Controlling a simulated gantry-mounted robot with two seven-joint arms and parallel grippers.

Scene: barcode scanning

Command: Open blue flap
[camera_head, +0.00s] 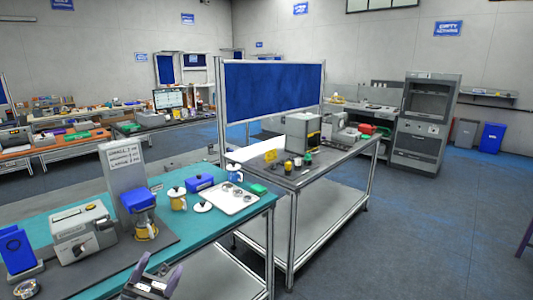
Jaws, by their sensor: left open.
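My left gripper (159,268) shows at the bottom edge, open and empty, its fingers pointing up the picture. It is in front of the teal table (226,218), apart from the things on it. A machine with a blue top (138,200) stands on a dark mat, above the gripper in the picture, with a yellow-and-white cup below its top. A blue box (200,183) lies farther back, and a blue upright piece (15,250) stands at the far left. I cannot tell which blue part is the flap. My right gripper is out of view.
A grey-white machine (84,234) stands on the table's left. A white tray (232,199) and yellow-and-white pots are at the back. A metal bench (328,158) with a blue panel (273,90) stands to the right.

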